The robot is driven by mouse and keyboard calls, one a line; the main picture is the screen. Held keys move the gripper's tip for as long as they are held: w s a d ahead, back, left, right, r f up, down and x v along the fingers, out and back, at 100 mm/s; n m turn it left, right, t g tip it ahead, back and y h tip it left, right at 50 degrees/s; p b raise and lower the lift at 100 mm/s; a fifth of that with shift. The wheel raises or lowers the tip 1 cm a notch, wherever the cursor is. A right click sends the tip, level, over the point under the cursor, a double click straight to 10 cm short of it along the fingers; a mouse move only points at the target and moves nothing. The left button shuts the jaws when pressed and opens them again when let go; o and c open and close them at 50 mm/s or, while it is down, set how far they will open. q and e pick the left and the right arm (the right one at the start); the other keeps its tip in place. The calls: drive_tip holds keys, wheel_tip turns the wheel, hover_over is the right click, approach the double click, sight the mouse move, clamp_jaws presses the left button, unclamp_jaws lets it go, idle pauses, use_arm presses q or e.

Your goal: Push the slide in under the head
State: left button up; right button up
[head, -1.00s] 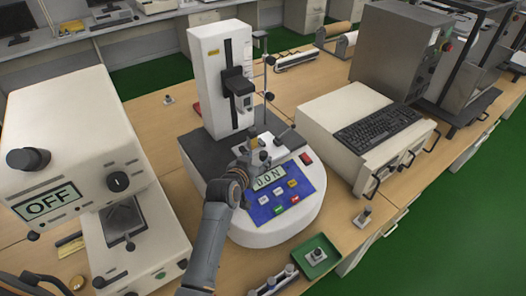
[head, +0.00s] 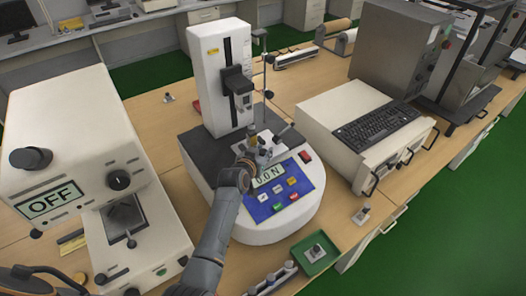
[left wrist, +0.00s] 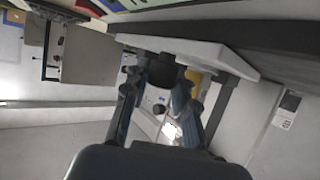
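The test stand's white column (head: 215,85) stands upright on a dark-topped base (head: 200,150). Its head (head: 238,90) hangs on the column's front. Below and in front of the head, a pale plate, apparently the slide (head: 270,141), sits largely behind my left gripper (head: 257,146). The gripper reaches in from the front, above the display. In the left wrist view, the two fingers (left wrist: 160,100) are spread apart, with a dark round knob (left wrist: 166,76) between their tips, beneath a pale plate (left wrist: 190,52). Contact with the knob is unclear.
The display (head: 268,176) reads about 0.0 N above a blue button panel (head: 285,198). A machine marked OFF (head: 60,150) stands at left. A cream unit with a keyboard (head: 375,127) stands at right. A green tray (head: 315,254) lies in front.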

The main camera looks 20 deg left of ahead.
use_arm(q)
clamp_jaws()
